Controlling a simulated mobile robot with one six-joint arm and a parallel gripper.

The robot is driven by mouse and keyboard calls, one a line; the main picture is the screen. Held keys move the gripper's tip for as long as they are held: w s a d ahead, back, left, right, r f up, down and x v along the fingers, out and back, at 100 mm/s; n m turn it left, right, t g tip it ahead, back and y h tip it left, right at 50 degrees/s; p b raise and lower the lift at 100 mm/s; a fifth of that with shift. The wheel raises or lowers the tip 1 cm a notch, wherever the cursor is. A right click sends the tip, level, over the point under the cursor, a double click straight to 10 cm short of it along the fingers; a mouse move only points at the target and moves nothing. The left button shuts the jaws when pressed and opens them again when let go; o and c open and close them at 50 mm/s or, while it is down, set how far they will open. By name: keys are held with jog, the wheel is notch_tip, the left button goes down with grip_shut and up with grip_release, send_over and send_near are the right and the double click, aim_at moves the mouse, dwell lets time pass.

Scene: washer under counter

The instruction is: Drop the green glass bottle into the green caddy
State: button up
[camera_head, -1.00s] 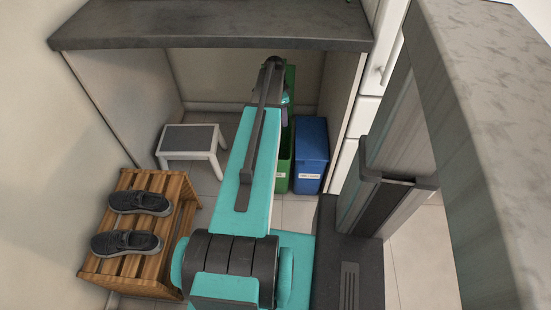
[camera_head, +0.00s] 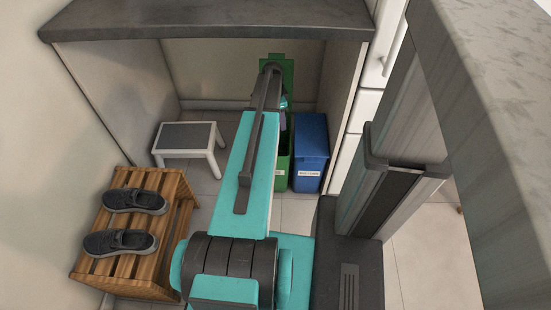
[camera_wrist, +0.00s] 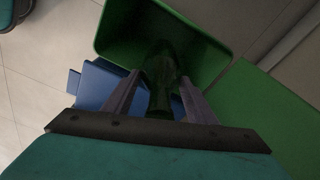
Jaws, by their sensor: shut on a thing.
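My gripper (camera_wrist: 160,77) is shut on the dark green glass bottle (camera_wrist: 160,95), which shows between the two fingers in the wrist view. The bottle points toward the open mouth of the green caddy (camera_wrist: 108,28) and overlaps it in the picture. How deep the bottle reaches is hard to tell in the dark interior. In the head view the green caddy (camera_head: 283,173) stands on the floor under the counter with its lid (camera_head: 289,72) raised at the back. My arm hides part of the caddy and most of the gripper there, and the bottle is not clear.
A closed blue caddy (camera_head: 311,150) stands close to the right of the green one. A grey-topped stool (camera_head: 187,136) and a wooden rack (camera_head: 150,262) with shoes are to the left. The counter (camera_head: 210,20) overhangs the space, with side panels at both sides.

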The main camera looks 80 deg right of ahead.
jog(key=shift+f, duration=0.5)
jog(key=o, duration=1.7)
jog(key=shift+c, duration=0.2)
jog(key=shift+r, duration=0.1)
notch_tip(320, 180, up, 14)
jog(key=w+p, duration=0.1)
jog(key=p, duration=0.1)
jog(key=shift+w+a+f, duration=0.2)
jog(key=shift+w+a, duration=0.05)
jog(key=shift+a, duration=0.15)
